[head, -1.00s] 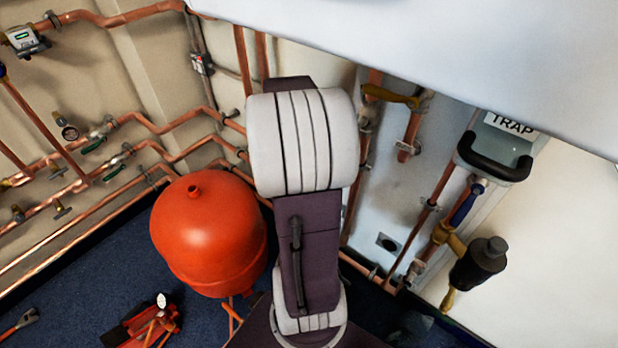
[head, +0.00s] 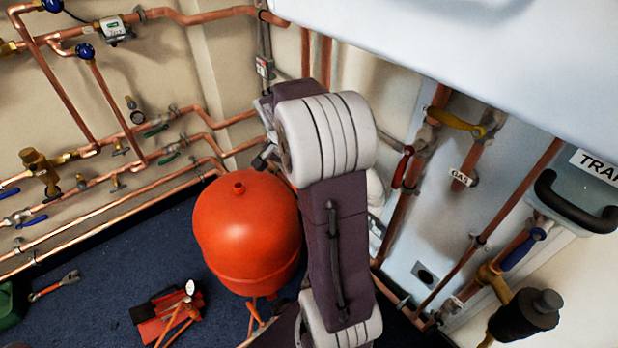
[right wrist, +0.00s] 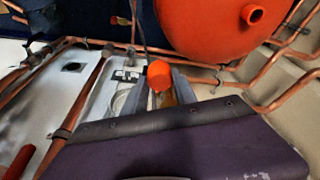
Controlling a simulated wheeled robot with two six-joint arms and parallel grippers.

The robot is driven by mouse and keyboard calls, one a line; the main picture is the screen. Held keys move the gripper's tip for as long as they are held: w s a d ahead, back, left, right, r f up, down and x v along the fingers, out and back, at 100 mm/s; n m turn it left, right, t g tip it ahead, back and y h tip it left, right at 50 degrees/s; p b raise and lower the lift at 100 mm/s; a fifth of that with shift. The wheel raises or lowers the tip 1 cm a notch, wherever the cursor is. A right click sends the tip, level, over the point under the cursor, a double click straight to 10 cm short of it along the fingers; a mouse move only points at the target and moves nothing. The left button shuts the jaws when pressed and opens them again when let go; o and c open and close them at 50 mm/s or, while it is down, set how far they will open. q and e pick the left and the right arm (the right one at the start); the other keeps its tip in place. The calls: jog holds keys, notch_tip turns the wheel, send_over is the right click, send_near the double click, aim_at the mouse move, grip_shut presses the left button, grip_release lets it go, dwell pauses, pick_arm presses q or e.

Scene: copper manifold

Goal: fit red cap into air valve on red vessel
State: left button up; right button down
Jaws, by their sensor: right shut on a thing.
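The red vessel (head: 248,240) stands near the wall pipes, left of my right arm in the head view. Its air valve is a short open stub (head: 239,188) on the top. In the right wrist view the vessel (right wrist: 205,30) is at the upper right, with the stub (right wrist: 253,14) showing a dark opening. My right gripper (right wrist: 163,84) is shut on the red cap (right wrist: 159,73), which looks orange-red and is apart from the stub. In the head view my arm hides the cap and fingertips. My left gripper is not in view.
Copper pipes (head: 190,146) run along the wall behind the vessel. A grey panel with pipes and a yellow-handled valve (head: 457,121) is at the right. A red tool case (head: 165,318) and a wrench (head: 55,285) lie on the blue floor.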

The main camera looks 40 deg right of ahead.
jog(key=w+a+m+p, duration=0.1)
jog(key=w+a+p, duration=0.3)
jog(key=w+p, duration=0.4)
jog(key=w+a+m+p, duration=0.1)
jog(key=w+a+p, duration=0.4)
jog(key=w, duration=0.6)
jog(key=shift+g, duration=0.3)
jog(key=shift+b+x, duration=0.9)
jog(key=shift+x, duration=1.15)
jog(key=shift+a, duration=0.1)
jog(key=shift+f, duration=0.1)
jog(key=shift+f+b, duration=0.8)
jog(key=shift+f, duration=0.55)
